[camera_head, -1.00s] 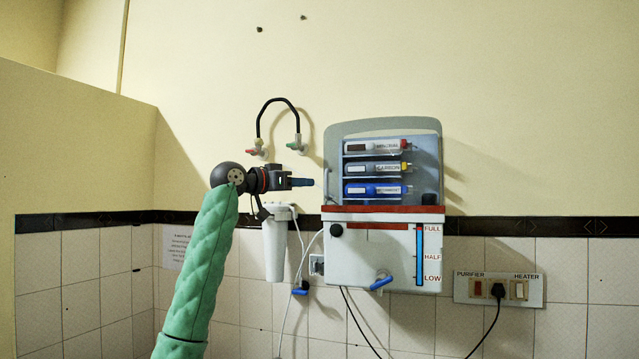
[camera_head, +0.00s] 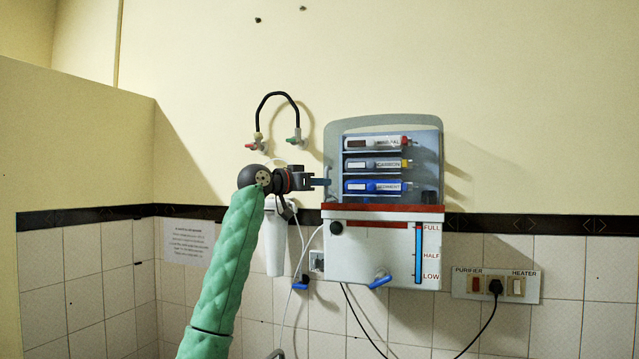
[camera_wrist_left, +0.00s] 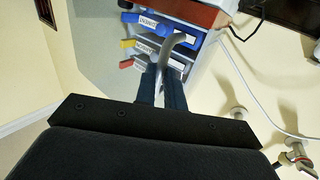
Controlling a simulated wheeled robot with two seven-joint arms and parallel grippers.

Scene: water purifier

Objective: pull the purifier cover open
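The water purifier (camera_head: 375,245) hangs on the wall, with a white tank below and labelled filter cartridges (camera_head: 372,165) above. Its grey see-through cover (camera_head: 375,126) stands upright around the cartridges; I cannot tell how far it is open. My left gripper (camera_head: 325,182) is at the cover's left edge, level with the lowest, blue cartridge. My right gripper is in neither view.
Two wall taps joined by a black hose (camera_head: 278,96) are above my left wrist. A white canister (camera_head: 275,240) hangs just below it. A socket panel (camera_head: 495,285) with a black cable is at the lower right.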

